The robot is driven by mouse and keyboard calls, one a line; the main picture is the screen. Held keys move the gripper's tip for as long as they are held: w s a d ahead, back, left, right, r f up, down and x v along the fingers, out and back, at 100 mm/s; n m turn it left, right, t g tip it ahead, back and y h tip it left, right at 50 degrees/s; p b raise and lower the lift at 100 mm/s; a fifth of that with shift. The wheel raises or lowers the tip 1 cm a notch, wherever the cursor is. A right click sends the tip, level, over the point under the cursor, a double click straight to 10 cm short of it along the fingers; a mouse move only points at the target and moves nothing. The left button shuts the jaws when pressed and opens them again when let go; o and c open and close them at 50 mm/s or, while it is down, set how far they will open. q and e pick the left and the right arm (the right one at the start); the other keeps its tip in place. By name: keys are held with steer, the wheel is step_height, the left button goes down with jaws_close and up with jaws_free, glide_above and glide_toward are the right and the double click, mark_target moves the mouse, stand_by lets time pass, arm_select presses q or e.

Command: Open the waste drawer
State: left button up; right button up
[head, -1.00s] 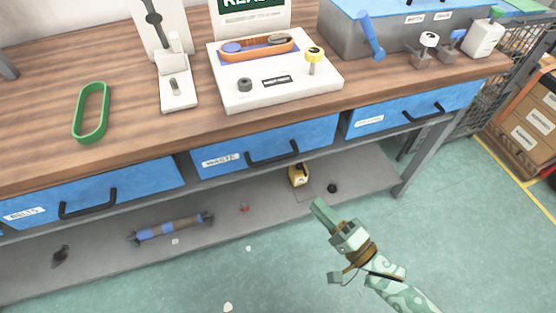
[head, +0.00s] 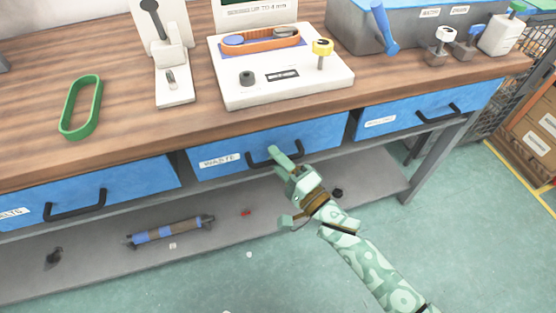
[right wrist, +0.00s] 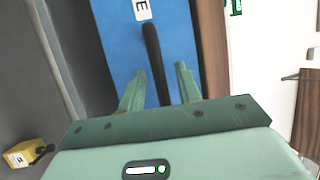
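The waste drawer (head: 225,157) is the middle blue drawer under the wooden bench, with a white WASTE label. It looks shut. Its black bar handle (head: 262,158) is partly covered by my right gripper (head: 280,184) in the head view. In the right wrist view the handle (right wrist: 155,62) runs down between the two green fingers of my right gripper (right wrist: 158,88). The fingers are apart, one on each side of the handle's near end, with gaps showing. My left gripper is not in view.
Blue drawers stand at the left (head: 120,187) and the right (head: 430,108). A grey shelf (head: 110,260) below holds a roller (head: 168,232) and small items. A bench leg (head: 435,155) stands right of my arm.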

steer(key=shift+c, duration=0.3)
jaws_close()
arm_select(q)
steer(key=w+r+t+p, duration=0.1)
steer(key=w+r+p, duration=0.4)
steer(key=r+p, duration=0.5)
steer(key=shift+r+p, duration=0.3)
steer(key=shift+p, duration=0.65)
arm_select(e)
steer(key=s+d, duration=0.4)
steer(key=s, duration=0.8)
steer(key=s+d, duration=0.4)
steer(key=s, duration=0.9)
steer(key=shift+s+d, duration=0.2)
steer(key=shift+s, duration=0.1)
steer(key=shift+o, duration=0.3)
jaws_free()
